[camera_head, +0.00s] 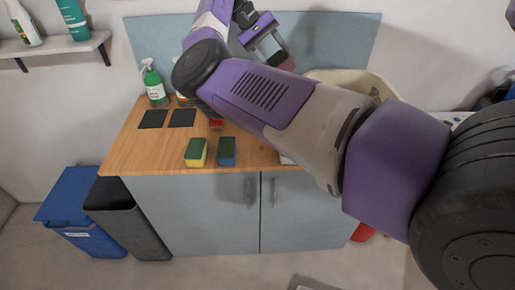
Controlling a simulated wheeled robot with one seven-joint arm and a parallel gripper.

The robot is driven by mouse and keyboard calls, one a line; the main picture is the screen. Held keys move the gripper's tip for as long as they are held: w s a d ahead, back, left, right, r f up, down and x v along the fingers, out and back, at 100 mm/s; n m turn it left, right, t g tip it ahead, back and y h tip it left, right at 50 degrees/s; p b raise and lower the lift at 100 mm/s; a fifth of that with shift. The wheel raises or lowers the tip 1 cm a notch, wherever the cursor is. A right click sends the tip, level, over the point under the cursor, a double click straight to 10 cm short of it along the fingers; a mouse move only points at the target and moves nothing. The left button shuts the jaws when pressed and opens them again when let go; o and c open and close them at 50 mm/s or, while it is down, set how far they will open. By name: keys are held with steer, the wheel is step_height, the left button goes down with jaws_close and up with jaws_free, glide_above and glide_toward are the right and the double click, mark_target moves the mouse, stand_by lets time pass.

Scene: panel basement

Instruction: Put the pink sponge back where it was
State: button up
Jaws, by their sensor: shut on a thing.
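My gripper (272,50) is high at the top centre, near the back wall panel. It is shut on a small dark pink block, the pink sponge (287,64), which is mostly hidden by the fingers. The sponge is held up, apart from the wooden counter (135,160). Two dark square pads (153,119) (183,118) lie bare on the counter's left part. I cannot tell from this one view where the sponge was before.
A yellow-green sponge (196,153) and a blue-green sponge (227,152) stand near the counter's front edge. A green spray bottle (153,85) stands at the back left. A red thing (216,123) is partly hidden by my arm. A beige basin (385,91) is behind it.

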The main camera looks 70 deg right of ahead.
mark_target(287, 65)
steer(key=s+m+y, duration=0.1)
steer(key=m, duration=0.1)
steer(key=s+m+t+y+p, duration=0.1)
steer(key=m, duration=0.1)
steer(key=shift+s+y+p, duration=0.15)
steer(key=shift+y+p, duration=0.15)
steer(key=shift+s+a+f+m+t+y+p, duration=0.2)
steer(key=shift+a+m+t+y+p, duration=0.1)
steer(key=shift+m, duration=0.3)
steer(key=shift+s+a+f+m+t+y+p, duration=0.15)
steer(key=shift+a+m+t+y+p, duration=0.1)
steer(key=shift+m, duration=0.35)
steer(key=w+a+f+m+t+h+p, duration=0.1)
steer(key=w+a+f+m+t, duration=0.15)
steer(key=a, duration=0.35)
steer(key=w+a+f+m+t+h, duration=0.1)
steer(key=w+a+f+m+t, duration=0.15)
steer(key=a, duration=0.25)
steer(key=shift+t, duration=0.25)
step_height(287, 65, down, 19)
steer(key=shift+a+p, duration=0.15)
steer(key=shift+p, duration=1.1)
steer(key=o, duration=1.3)
